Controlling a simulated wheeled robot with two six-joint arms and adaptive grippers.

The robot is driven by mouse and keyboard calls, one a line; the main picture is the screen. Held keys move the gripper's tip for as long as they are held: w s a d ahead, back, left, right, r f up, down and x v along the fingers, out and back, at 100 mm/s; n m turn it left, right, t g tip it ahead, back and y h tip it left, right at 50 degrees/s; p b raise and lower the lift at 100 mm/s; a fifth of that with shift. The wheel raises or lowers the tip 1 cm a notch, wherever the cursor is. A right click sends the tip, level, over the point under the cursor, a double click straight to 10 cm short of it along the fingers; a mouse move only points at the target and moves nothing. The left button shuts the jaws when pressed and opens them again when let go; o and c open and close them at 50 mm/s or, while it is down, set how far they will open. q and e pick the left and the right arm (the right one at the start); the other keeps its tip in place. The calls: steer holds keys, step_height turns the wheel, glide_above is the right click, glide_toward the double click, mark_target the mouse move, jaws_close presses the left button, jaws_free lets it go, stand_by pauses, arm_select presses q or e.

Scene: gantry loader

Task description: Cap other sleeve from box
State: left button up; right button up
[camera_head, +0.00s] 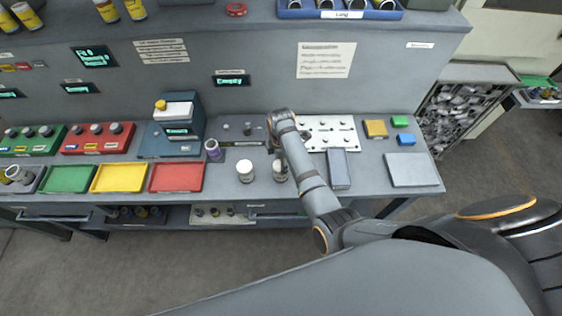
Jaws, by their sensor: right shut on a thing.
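Two short light sleeves stand near the front edge of the bench. The left sleeve (245,171) has a white top. The right sleeve (280,172) shows a pale side, with its upper part close under my gripper. My right gripper (274,149) points down just above and behind the right sleeve. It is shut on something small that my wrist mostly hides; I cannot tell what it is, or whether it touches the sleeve. A purple-grey cylinder (213,150) stands left of the sleeves. My left gripper is not in view.
Green (69,179), yellow (119,178) and red (176,177) trays line the front left. A blue-grey box unit (183,119) stands behind them. A white plate with knobs (327,124) and a grey block (338,169) lie right of my forearm. A pale flat plate (411,169) is at the right end.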

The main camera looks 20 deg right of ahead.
steer(key=o, duration=0.9)
